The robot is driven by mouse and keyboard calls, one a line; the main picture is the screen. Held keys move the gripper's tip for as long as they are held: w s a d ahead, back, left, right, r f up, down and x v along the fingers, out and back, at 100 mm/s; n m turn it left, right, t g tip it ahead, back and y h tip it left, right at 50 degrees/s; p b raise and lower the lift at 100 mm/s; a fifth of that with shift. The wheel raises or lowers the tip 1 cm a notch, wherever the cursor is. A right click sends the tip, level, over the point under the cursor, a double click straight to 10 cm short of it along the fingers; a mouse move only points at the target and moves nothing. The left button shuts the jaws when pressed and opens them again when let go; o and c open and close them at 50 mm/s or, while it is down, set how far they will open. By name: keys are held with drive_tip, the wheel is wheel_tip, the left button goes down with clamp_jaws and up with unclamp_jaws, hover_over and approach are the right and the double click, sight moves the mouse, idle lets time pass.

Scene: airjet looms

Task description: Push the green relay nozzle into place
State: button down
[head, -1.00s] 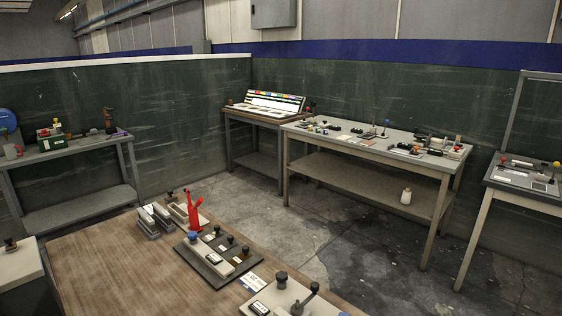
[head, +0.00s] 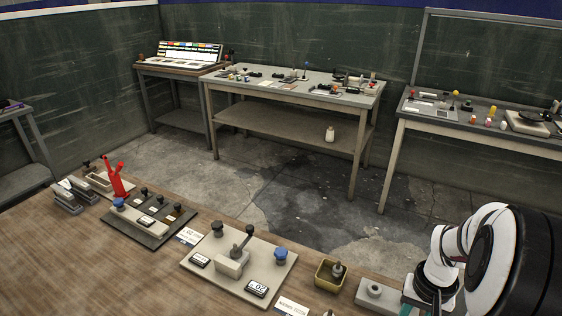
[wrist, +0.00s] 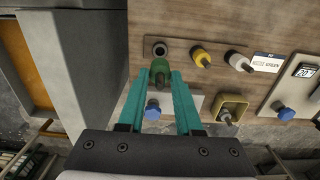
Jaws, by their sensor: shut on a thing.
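The green relay nozzle (wrist: 160,69) is held between the two teal fingers of my gripper (wrist: 159,76) in the wrist view. My gripper is shut on it. In the head view my white and black arm fills the lower right, and the nozzle cannot be made out.
A yellow nozzle (wrist: 201,57) and a white nozzle (wrist: 238,61) stand to the right, beside a label card (wrist: 267,62). A blue knob (wrist: 152,110) shows between my fingers. A yellow bin (head: 330,277) and a lever plate (head: 240,264) stand on the wooden table.

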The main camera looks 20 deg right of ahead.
drive_tip(key=shift+r, duration=0.5)
